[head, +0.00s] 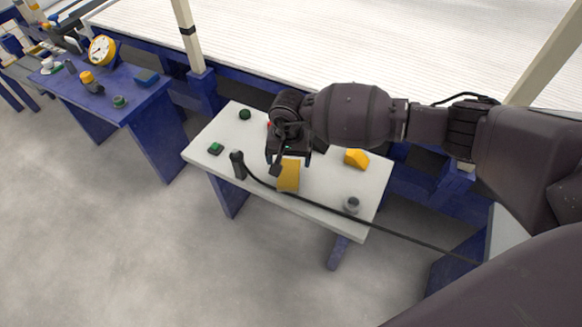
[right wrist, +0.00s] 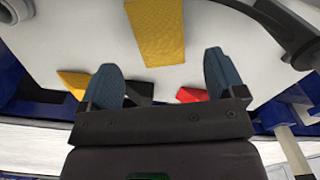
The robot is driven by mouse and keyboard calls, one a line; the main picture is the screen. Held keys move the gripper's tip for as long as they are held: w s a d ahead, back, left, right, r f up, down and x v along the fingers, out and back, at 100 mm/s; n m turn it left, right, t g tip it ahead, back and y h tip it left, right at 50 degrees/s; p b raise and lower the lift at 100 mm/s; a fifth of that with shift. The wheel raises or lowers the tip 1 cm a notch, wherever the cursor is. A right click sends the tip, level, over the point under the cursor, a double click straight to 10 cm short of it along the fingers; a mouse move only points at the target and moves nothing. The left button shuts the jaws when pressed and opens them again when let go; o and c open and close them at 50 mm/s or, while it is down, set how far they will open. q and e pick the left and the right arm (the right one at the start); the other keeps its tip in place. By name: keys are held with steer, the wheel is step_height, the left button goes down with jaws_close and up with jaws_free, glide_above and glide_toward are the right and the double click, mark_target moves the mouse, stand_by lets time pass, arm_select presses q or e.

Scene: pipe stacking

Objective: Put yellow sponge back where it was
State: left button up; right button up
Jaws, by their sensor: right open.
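The yellow sponge (head: 289,176) is a flat rectangular piece lying on the white tabletop (head: 325,188) near its front edge. In the right wrist view the sponge (right wrist: 156,31) lies beyond the fingertips, roughly in line with the gap between them. My right gripper (head: 288,160) is over the table just behind the sponge, and its arm comes in from the right. In the right wrist view its two blue-grey fingers (right wrist: 162,70) stand wide apart with nothing between them, clear of the sponge. My left gripper is not in view.
A yellow-orange wedge (head: 357,158), a grey round item (head: 352,204), a black handle-like item with a cable (head: 238,165) and green items (head: 215,148) are on the table. A red piece (right wrist: 192,95) lies near the fingers. A blue table (head: 130,88) stands left.

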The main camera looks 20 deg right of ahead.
mark_target(289, 172)
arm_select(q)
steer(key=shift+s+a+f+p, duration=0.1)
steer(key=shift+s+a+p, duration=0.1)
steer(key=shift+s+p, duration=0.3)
arm_select(e)
step_height(289, 172, up, 5)
steer(key=shift+r, duration=0.1)
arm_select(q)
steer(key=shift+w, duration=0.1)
arm_select(e)
steer(key=shift+s, duration=0.1)
